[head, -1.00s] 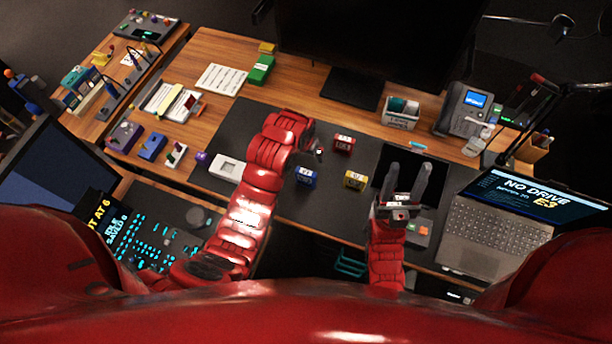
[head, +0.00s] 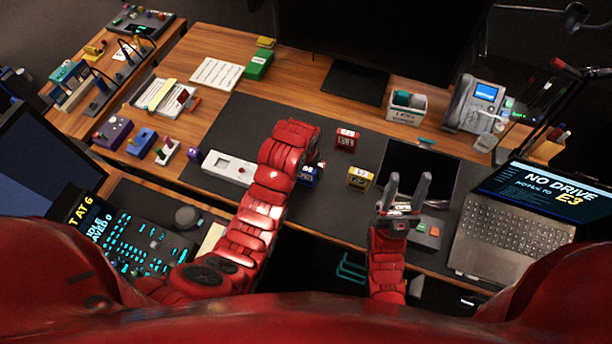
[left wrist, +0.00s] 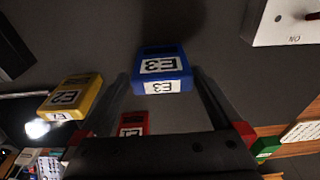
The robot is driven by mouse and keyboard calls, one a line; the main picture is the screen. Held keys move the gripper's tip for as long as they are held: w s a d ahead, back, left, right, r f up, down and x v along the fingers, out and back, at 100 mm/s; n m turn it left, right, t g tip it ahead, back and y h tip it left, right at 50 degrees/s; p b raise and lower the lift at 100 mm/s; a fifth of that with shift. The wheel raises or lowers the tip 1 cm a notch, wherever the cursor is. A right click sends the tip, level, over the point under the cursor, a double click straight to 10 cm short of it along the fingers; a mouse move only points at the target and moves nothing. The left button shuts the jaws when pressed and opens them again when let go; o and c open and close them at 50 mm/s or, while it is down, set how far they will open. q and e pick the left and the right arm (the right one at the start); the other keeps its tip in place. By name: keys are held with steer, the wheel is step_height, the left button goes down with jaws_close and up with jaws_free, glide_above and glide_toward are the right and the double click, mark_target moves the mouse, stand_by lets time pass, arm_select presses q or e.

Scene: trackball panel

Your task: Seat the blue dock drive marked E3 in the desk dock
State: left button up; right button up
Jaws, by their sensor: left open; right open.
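The blue drive marked E3 (left wrist: 164,66) stands on the dark desk mat, between and just beyond the fingers of my left gripper (left wrist: 160,80) in the left wrist view. The fingers are open, and I cannot tell whether they touch it. In the head view the blue drive (head: 311,175) is partly hidden by my left gripper (head: 318,164). My right gripper (head: 408,182) is open and empty over the mat's right side. A grey unit with green and red buttons (head: 428,232) lies beside it; I cannot tell whether this is the desk dock.
A red drive (head: 346,140) and a yellow drive (head: 359,179) stand close by on the mat. A white switch box (head: 229,167) is left of my left gripper. The laptop (head: 515,222) at right reads "NO DRIVE" and "E3". A phone (head: 477,103) stands behind.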

mark_target(306, 175)
arm_select(q)
steer(key=shift+f+p, duration=0.5)
steer(key=shift+p, duration=0.05)
steer(key=f+p, duration=0.1)
steer(key=f, duration=0.1)
steer(key=shift+w+f+p, duration=0.3)
steer(key=shift+f+p, duration=0.05)
steer(key=shift+p, duration=0.05)
steer(key=shift+w+f, duration=0.15)
steer(key=shift+f, duration=0.75)
steer(key=c, duration=1.3)
steer(key=shift+r, duration=0.2)
